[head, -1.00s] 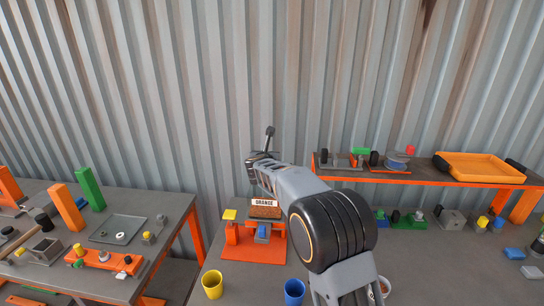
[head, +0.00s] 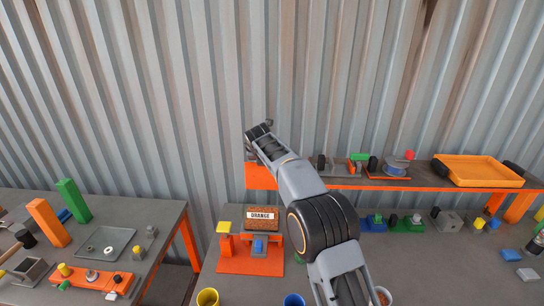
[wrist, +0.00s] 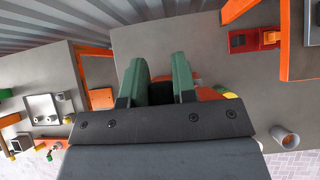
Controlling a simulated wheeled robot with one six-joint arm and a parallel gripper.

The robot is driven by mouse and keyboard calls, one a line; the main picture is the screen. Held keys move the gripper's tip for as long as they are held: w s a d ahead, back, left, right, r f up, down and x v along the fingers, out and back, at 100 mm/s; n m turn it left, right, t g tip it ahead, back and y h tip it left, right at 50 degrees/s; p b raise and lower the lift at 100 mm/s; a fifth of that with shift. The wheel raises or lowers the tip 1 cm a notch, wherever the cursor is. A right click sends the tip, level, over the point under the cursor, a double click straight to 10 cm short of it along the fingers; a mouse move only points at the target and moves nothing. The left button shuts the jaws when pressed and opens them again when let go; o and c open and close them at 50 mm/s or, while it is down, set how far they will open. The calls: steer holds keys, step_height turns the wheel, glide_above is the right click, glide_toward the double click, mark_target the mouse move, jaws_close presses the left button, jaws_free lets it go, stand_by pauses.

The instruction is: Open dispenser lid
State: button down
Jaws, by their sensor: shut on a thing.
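The dispenser (head: 263,221) stands on an orange base on the middle table. It has an "ORANGE" label, and its brown top shows uncovered. My gripper is shut on what appears to be the lid. In the head view its fingertips are hidden behind my arm.
A yellow cup (head: 207,298) and a blue cup (head: 294,300) stand at the table's front. A raised shelf (head: 420,184) at the right carries small parts and an orange tray (head: 478,184). Another table at the left holds a grey tray (head: 122,236). Corrugated wall stands behind.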

steer(key=shift+w+f+g, duration=0.15)
steer(key=shift+f+g, duration=0.35)
steer(key=shift+f, duration=0.4)
steer(key=c, duration=1.3)
jaws_free()
steer(key=o, duration=0.4)
steer(key=shift+w+r, duration=0.1)
steer(key=shift+r, duration=0.1)
steer(key=shift+r, duration=0.1)
steer(key=b+v, duration=0.2)
steer(key=v, duration=1.1)
steer(key=shift+r, duration=0.3)
